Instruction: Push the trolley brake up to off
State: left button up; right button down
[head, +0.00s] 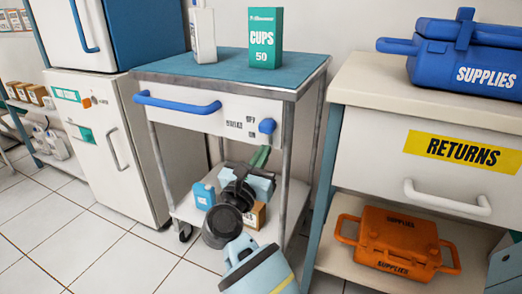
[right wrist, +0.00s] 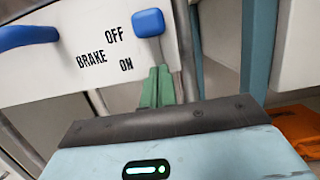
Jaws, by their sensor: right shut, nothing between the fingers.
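The trolley (head: 223,122) has a white front panel and a blue top. Its brake knob (head: 267,126) is a blue block at the panel's right end, beside the BRAKE, OFF and ON lettering. In the right wrist view the knob (right wrist: 148,23) sits about level with OFF, above ON. My right gripper (head: 260,157) has its green fingers together and empty, just below the knob. In the wrist view the fingertips (right wrist: 158,72) point up at it with a small gap showing; contact is hard to judge. My left gripper is out of view.
A blue handle (head: 178,104) sticks out from the trolley front at left. A CUPS box (head: 265,38) and a white bottle (head: 203,35) stand on top. A RETURNS cabinet (head: 438,185) stands close at right, with an orange case (head: 397,243) on its lower shelf.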

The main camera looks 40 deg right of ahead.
jog(key=f+p+v, duration=0.1)
jog(key=p+v, duration=0.1)
jog(key=v, duration=0.8)
jog(key=shift+r, duration=0.15)
